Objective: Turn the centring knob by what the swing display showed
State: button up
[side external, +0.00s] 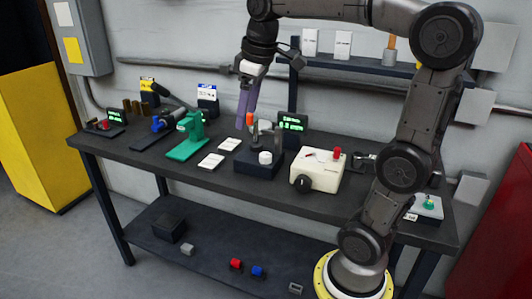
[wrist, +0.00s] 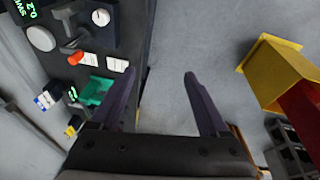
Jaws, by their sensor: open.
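The swing display (side external: 292,123) is a black box with green lit text at the back of the bench. In the wrist view its text (wrist: 22,10) is cut off; "SWI" and "0.2" show. A white round knob (side external: 265,157) sits on a dark fixture (side external: 257,169) in front of the display; it also shows in the wrist view (wrist: 101,17). A black knob (side external: 303,184) is on the front of a white box. No label shows which is the centring knob. My gripper (side external: 246,124) has purple fingers, open and empty (wrist: 168,73), above the bench near the dark fixture.
An orange-tipped post (side external: 250,118) stands at the fixture, close to my fingers in the picture. The white box (side external: 320,170) with a red button is to its right. A teal stand (side external: 186,140) and white cards (side external: 211,160) are to the left. A shelf (side external: 380,68) runs along the wall behind.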

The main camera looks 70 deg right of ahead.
jog(key=w+d+f+m+g, duration=0.25)
jog(key=w+d, duration=0.25)
jog(key=d, duration=0.6)
jog(key=m+y, duration=0.1)
send_over(266, 154)
notch_tip(266, 154, down, 7)
notch_tip(266, 154, down, 13)
jog(key=shift+a+f, duration=0.1)
grip_shut()
jog(key=shift+m, duration=0.25)
